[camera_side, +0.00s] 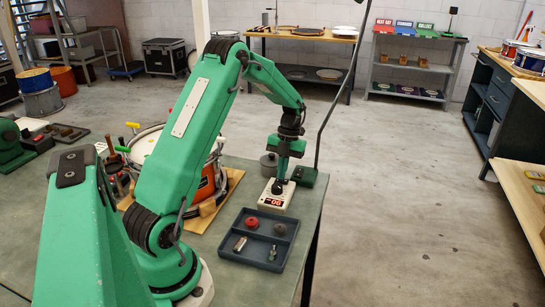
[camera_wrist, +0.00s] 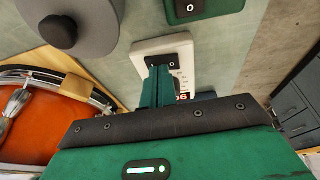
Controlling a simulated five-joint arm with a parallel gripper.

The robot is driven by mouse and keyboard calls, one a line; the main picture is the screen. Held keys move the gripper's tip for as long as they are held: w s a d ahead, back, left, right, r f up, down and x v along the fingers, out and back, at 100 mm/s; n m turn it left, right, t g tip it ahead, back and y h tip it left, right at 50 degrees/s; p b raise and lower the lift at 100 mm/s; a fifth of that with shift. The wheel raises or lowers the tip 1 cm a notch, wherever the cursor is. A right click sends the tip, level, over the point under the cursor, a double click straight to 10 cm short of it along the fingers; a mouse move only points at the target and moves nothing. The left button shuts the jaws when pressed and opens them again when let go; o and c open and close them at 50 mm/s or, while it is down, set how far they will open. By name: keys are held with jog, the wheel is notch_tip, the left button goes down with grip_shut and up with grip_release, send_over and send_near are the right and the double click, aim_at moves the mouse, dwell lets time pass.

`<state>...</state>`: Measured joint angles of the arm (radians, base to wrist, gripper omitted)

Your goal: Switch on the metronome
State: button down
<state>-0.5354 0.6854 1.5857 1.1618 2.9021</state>
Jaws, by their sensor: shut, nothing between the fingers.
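The metronome (camera_side: 278,197) is a small white box with a red-digit display near the bench's right edge. In the wrist view its white top (camera_wrist: 185,48) carries a black rocker switch (camera_wrist: 162,61) marked with a circle. The display is partly hidden by my fingers in the wrist view, with a bit of red beside them. My gripper (camera_side: 278,185) is shut and empty, pointing down over the metronome. In the wrist view its fingertips (camera_wrist: 158,72) lie right at the near side of the switch. I cannot tell whether they touch it.
A green lamp base (camera_side: 305,177) with its own switch stands just behind the metronome. A grey lidded round object (camera_side: 268,164) is beside it. A drum (camera_side: 205,185) on a wooden board is to the left. A dark tray (camera_side: 258,238) with small parts lies in front.

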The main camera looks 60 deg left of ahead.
jog(key=shift+a+r, duration=0.1)
jog(key=shift+r, duration=0.65)
jog(key=a+r, duration=0.3)
jog(key=r, duration=0.9)
jog(key=shift+w+a, duration=0.15)
jog(key=shift+a, duration=0.1)
